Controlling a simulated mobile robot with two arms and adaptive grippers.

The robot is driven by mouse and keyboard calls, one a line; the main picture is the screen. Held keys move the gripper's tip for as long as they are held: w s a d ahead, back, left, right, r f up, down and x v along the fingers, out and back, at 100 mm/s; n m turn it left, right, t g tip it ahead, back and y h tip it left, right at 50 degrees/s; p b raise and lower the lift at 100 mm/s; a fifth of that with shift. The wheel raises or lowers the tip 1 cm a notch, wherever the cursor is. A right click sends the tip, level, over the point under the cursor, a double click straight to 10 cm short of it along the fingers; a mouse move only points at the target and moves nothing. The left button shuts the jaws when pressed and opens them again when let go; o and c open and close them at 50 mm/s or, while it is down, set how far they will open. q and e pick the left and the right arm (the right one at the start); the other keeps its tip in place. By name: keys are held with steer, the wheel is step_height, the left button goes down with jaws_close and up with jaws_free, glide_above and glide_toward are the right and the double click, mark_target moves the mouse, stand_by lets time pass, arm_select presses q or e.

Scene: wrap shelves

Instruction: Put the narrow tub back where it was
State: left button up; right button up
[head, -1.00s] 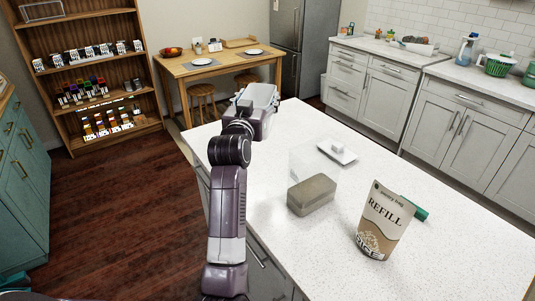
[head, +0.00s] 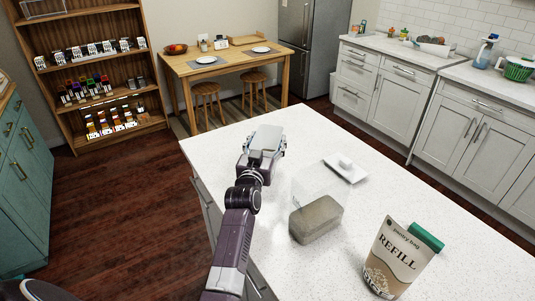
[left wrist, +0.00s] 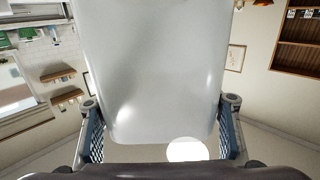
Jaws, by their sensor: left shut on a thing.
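My left gripper (head: 262,150) is shut on a pale grey-white tub (head: 267,136), near the far left part of the white counter (head: 225,150). The tub fills the middle of the left wrist view (left wrist: 150,70), with a blue-grey finger on each side. I cannot tell from the head view whether it touches the counter. My right gripper is not in view.
A clear container with grey-brown contents (head: 316,219) stands on the counter, right of my left arm. A REFILL pouch (head: 392,262) with a green thing (head: 426,237) behind it is nearer. A white dish (head: 345,169) lies farther back. A wooden shelf (head: 100,75) with small goods stands back left.

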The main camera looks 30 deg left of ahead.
mark_target(267, 150)
arm_select(q)
steer(key=shift+f, duration=0.7)
step_height(267, 150, down, 4)
steer(key=shift+r, duration=0.25)
steer(key=shift+f, duration=0.35)
steer(key=shift+s+f, duration=0.1)
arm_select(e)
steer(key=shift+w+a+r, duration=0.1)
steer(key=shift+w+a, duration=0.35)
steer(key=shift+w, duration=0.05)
arm_select(q)
steer(key=o, duration=1.9)
steer(key=shift+c, duration=0.2)
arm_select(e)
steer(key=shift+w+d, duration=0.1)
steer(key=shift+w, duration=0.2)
arm_select(q)
steer(key=shift+d, duration=0.1)
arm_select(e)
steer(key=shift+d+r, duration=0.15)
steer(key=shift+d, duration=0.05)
